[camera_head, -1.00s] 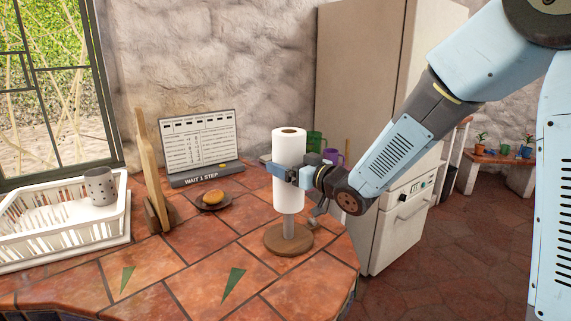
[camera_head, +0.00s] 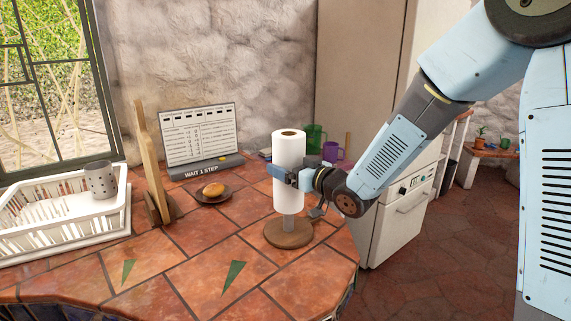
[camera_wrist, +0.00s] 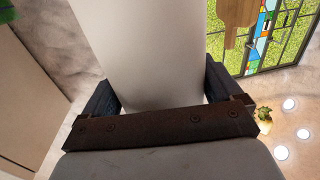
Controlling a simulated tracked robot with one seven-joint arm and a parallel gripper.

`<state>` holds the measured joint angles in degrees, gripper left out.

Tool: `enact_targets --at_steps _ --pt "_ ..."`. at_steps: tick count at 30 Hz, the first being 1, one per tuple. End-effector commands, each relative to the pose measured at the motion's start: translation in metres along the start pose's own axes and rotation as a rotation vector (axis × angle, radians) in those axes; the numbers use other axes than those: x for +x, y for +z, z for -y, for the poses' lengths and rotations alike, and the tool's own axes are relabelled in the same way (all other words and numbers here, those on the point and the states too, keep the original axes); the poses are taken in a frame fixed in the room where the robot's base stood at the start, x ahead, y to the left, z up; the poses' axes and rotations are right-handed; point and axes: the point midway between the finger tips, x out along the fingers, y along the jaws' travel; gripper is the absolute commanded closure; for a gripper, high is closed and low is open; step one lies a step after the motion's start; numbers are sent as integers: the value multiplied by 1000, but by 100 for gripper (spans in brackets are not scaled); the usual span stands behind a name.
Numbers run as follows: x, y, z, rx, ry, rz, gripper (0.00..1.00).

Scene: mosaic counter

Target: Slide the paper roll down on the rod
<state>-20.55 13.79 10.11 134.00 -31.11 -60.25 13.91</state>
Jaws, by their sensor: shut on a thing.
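The white paper roll (camera_head: 289,155) stands upright around the rod (camera_head: 288,223) of a round wooden stand near the counter's right edge. A short grey length of rod shows between the roll's lower end and the wooden base (camera_head: 290,234), so the roll sits a little above the base. My gripper (camera_head: 289,175) is shut on the roll at about mid-height, coming from the right. In the wrist view the roll (camera_wrist: 145,50) fills the space between the two dark fingers. The rod inside the roll is hidden.
A sign (camera_head: 200,140) reading "WAIT 1 STEP", a plate (camera_head: 208,198) with a bun, a wooden board (camera_head: 149,165) and a white dish rack (camera_head: 60,215) stand to the left. Green (camera_head: 314,137) and purple (camera_head: 333,151) mugs are close behind the roll. The front counter is mostly clear.

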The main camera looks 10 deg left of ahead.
Motion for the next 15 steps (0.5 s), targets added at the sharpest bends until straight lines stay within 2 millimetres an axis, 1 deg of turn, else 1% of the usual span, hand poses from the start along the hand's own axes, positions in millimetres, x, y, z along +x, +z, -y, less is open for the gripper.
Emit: enact_targets --at_steps 15 --pt "0 12 0 1 0 -1 43"
